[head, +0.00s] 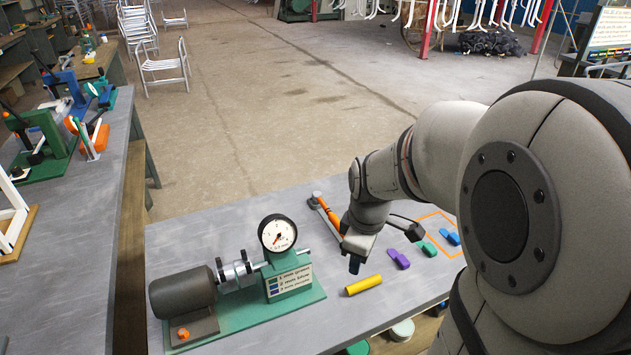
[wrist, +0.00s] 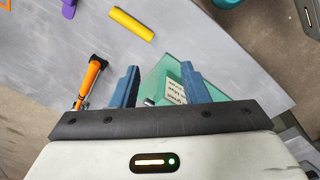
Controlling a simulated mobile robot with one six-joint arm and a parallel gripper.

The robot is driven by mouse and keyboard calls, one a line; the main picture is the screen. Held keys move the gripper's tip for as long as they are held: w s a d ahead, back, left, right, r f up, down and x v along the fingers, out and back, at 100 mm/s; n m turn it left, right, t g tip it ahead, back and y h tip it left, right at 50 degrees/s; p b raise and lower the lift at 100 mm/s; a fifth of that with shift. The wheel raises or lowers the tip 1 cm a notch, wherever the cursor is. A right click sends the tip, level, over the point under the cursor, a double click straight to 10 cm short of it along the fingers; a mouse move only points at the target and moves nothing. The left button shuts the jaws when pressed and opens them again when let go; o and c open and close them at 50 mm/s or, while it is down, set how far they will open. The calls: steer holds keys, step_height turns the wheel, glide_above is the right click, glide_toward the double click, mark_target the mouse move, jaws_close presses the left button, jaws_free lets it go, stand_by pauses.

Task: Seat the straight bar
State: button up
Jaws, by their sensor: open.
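A straight yellow bar (head: 363,285) lies loose on the grey table, in front of my gripper (head: 355,264) in the head view. The bar (wrist: 131,25) also shows at the top of the wrist view, beyond the fingertips. My gripper (wrist: 160,75) is open, with its two blue fingers apart and nothing between them, above the table. A green stand (head: 288,276) with a printed label and a round dial gauge (head: 277,233) is on a green base, beside a dark motor (head: 184,291) and a metal coupling (head: 236,274). The stand (wrist: 172,82) is partly hidden behind a finger in the wrist view.
An orange-handled tool (head: 327,212) lies behind my gripper. Purple (head: 398,259), green (head: 427,248) and blue (head: 449,238) pieces lie to the right, the blue one within an orange outline (head: 462,252). Another bench (head: 75,220) with fixtures stands at left.

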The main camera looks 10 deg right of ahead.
mark_target(364, 282)
steer(key=w+d+f+n, duration=0.1)
steer(key=w+f+n, duration=0.1)
steer(key=f+n, duration=0.1)
steer(key=w+d+f+n, duration=0.2)
steer(key=f+n, duration=0.1)
steer(key=f, duration=0.1)
steer(key=w+d+f+n+g, duration=0.1)
steer(key=w+d+f+n, duration=0.1)
steer(key=f+n, duration=0.2)
steer(key=shift+b, duration=0.35)
step_height(364, 282, down, 8)
steer(key=b, duration=0.5)
steer(key=shift+r+b, duration=0.2)
steer(key=shift+b, duration=0.15)
steer(key=shift+r, duration=0.2)
steer(key=shift+c, duration=0.4)
jaws_close()
